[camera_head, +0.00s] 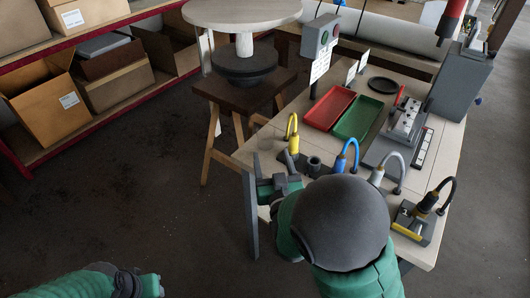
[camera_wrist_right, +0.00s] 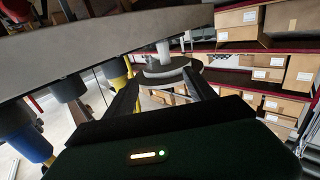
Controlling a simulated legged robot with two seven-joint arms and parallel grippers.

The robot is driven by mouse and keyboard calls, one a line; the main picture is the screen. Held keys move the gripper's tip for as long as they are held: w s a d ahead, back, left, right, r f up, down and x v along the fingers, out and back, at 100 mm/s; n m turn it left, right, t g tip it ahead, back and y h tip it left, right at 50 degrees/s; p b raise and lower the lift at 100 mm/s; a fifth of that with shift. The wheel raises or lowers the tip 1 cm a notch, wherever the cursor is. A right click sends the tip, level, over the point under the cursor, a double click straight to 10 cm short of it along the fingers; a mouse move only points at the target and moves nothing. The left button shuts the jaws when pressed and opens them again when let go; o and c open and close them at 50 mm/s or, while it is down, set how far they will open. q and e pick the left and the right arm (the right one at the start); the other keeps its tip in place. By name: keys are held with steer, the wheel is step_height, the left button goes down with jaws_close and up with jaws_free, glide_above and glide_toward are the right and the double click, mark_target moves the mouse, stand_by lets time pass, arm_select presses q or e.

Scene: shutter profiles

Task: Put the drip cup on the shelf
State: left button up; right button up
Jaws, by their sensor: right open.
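A small dark cup-like piece (camera_head: 314,164) stands on the bench between the yellow and blue tools. A faint, clear cup-like shape (camera_head: 265,141) shows near the bench's left corner. I cannot tell for sure which is the drip cup. The shelf (camera_head: 75,125) with red edges stands at the left; it also shows in the right wrist view (camera_wrist_right: 240,72). My right gripper (camera_head: 266,196) is open at the bench's left front edge, nearer to me than both pieces. Its two fingers show apart in the wrist view, with no object seen held.
The bench (camera_head: 345,83) carries a red tray (camera_head: 330,107), a green tray (camera_head: 358,118), several hanging-hose tools and a grey machine (camera_head: 460,85). A stool with a round turntable (camera_head: 243,65) stands beyond the bench's left end. Cardboard boxes (camera_head: 50,108) fill much of the shelf. Floor at left is clear.

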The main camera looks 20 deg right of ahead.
mark_target(267, 137)
steer(key=w, duration=0.3)
steer(key=w+d, duration=0.1)
steer(key=w, duration=0.3)
steer(key=w+b, duration=0.1)
steer(key=w, duration=0.2)
steer(key=shift+w+d, duration=0.2)
steer(key=shift+s+r, duration=0.1)
steer(key=shift+r, duration=0.05)
steer(key=c, duration=1.2)
